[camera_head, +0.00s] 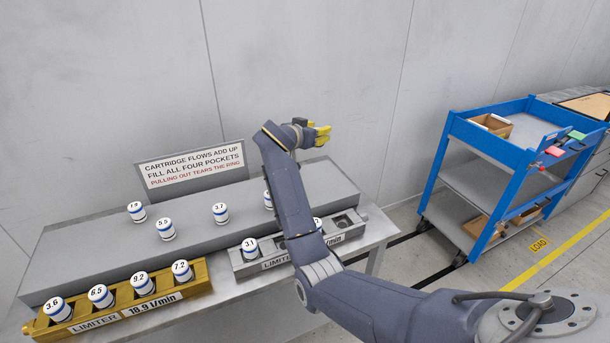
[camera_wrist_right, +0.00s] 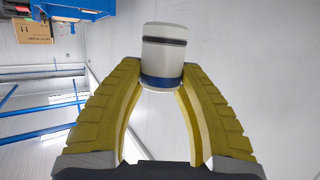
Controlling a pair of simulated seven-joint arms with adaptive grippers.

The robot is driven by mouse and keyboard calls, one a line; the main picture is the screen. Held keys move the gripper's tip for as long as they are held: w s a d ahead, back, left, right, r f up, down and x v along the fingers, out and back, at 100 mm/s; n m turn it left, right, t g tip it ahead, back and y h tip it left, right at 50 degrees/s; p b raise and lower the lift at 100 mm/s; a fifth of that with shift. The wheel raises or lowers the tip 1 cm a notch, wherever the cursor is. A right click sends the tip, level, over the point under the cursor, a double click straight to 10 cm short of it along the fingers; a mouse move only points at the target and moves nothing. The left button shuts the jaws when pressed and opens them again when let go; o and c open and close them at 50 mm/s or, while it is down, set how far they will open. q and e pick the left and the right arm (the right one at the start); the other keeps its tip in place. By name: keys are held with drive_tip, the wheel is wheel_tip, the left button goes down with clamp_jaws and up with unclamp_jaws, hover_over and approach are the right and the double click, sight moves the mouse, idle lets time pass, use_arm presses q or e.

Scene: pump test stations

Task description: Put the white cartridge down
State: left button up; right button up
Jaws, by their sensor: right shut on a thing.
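My right gripper (camera_head: 322,135) is raised above the back of the bench, its yellow fingers turned to the right. In the wrist view the right gripper (camera_wrist_right: 162,76) is shut on a white cartridge (camera_wrist_right: 163,52) with a dark band and a blue band. Its number is not visible, and I cannot make it out in the head view. The grey limiter block (camera_head: 281,260) holds a cartridge marked 3.1 (camera_head: 250,248) at its left end and another (camera_head: 317,224) partly behind my arm. An empty pocket shows at its right end. My left gripper is not in view.
Cartridges 1.9 (camera_head: 137,211), 5.5 (camera_head: 165,230), 3.7 (camera_head: 220,213) and a part-hidden one (camera_head: 267,200) stand on the grey shelf (camera_head: 200,240). A full brass limiter block (camera_head: 115,310) is at front left. A sign (camera_head: 192,167) stands behind. A blue cart (camera_head: 520,160) is right.

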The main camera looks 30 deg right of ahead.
sight(317, 149)
drive_tip(key=f, duration=0.1)
drive_tip(key=s+f, duration=0.1)
drive_tip(key=f, duration=0.1)
drive_tip(key=s+a+f, duration=0.1)
drive_tip(key=f, duration=0.1)
drive_tip(key=shift+a+f, duration=0.1)
drive_tip(key=shift+f, duration=0.1)
drive_tip(key=s+a+f+n+t+y, duration=0.2)
drive_tip(key=s+a+f+t, duration=0.15)
drive_tip(key=a, duration=0.25)
drive_tip(key=s+a+r+n+t+y, duration=0.2)
drive_tip(key=s+a+r+n+y, duration=0.15)
drive_tip(key=a, duration=0.25)
drive_tip(key=s+a+r+n+t+y, duration=0.2)
drive_tip(key=s+a+r+n+y, duration=0.1)
drive_tip(key=s+a, duration=0.25)
drive_tip(key=shift+n+g, duration=0.25)
drive_tip(key=f, duration=1.3)
drive_tip(key=w+f, duration=0.1)
drive_tip(key=f, duration=0.5)
drive_tip(key=shift+a+f, duration=0.25)
drive_tip(key=shift+a, duration=0.1)
drive_tip(key=shift+f, duration=0.45)
drive_tip(key=shift+s+f, duration=0.1)
drive_tip(key=shift+f, duration=0.2)
